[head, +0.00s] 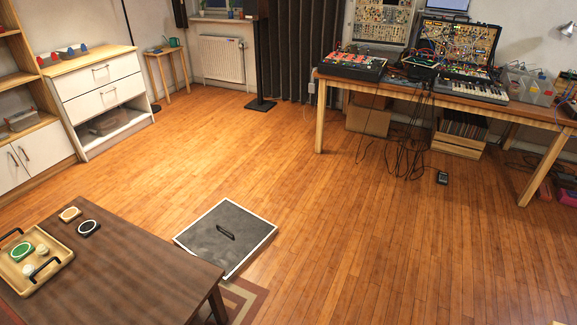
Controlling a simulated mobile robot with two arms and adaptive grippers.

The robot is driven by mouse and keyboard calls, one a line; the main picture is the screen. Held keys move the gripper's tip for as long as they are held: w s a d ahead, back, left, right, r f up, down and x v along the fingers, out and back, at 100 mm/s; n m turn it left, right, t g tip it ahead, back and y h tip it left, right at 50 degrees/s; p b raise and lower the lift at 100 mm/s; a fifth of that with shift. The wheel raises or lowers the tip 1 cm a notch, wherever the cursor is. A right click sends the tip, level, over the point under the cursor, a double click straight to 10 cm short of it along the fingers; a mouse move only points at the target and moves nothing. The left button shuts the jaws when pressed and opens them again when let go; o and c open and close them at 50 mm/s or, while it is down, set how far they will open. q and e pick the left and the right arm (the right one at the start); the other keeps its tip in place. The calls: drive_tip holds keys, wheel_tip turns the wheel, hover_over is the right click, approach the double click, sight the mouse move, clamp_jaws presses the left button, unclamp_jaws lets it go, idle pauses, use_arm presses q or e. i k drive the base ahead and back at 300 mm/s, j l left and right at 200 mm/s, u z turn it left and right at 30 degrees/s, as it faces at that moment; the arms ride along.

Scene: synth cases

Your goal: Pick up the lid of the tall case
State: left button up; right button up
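A square dark grey panel (245,222) with a pale rim and a small black handle in its middle lies flat on the wooden floor, in the lower middle of the head view. It looks like a case lid, but I cannot tell whether it is the tall case's lid. No separate tall case can be made out for certain. An open synth case (457,42) full of modules and cables stands on the desk at the upper right. Neither of my grippers is in view.
A low brown table (130,262) at the lower left bears a wooden tray (60,246) and coasters; its right corner is close to the panel. A long wooden desk (530,117) with hanging cables stands at the right. The floor (350,220) between is clear.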

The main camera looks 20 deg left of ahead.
sight(228, 236)
drive_tip(key=i+l+u, duration=0.1)
drive_tip(key=i+u, duration=0.2)
drive_tip(key=i, duration=0.15)
drive_tip(key=i+l+u, duration=0.3)
drive_tip(key=i, duration=0.15)
drive_tip(key=i+l+u, duration=0.35)
drive_tip(key=i+j, duration=0.05)
drive_tip(key=j, duration=0.05)
